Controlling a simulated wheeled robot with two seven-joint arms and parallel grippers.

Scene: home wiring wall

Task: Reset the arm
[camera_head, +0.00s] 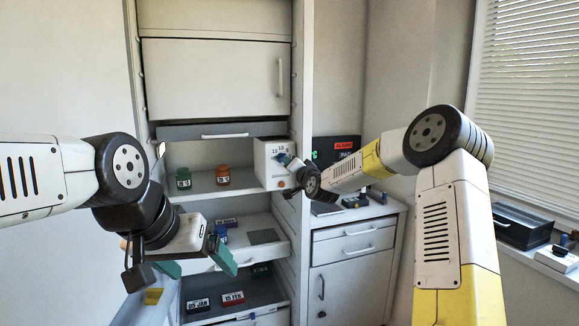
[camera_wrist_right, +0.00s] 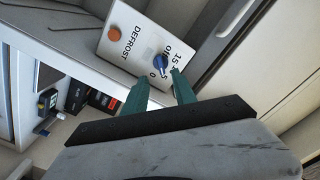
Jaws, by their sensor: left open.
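My left gripper (camera_head: 197,265) is in the head view at lower left, with its two green fingers spread apart and nothing between them. It is in front of the open shelves. My right gripper (camera_wrist_right: 160,77) shows in the right wrist view with its green fingers apart. Their tips are close to a blue knob (camera_wrist_right: 160,66) on a white panel marked DEFROST (camera_wrist_right: 125,45); I cannot tell whether they touch it. In the head view the right gripper (camera_head: 292,163) is at the front of this white box (camera_head: 270,172), partly hidden by its own wrist.
The cabinet holds a green jar (camera_head: 183,178) and an orange jar (camera_head: 222,175) on a shelf. Below are a pulled-out drawer (camera_head: 262,251) and date-labelled blocks (camera_head: 232,299).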

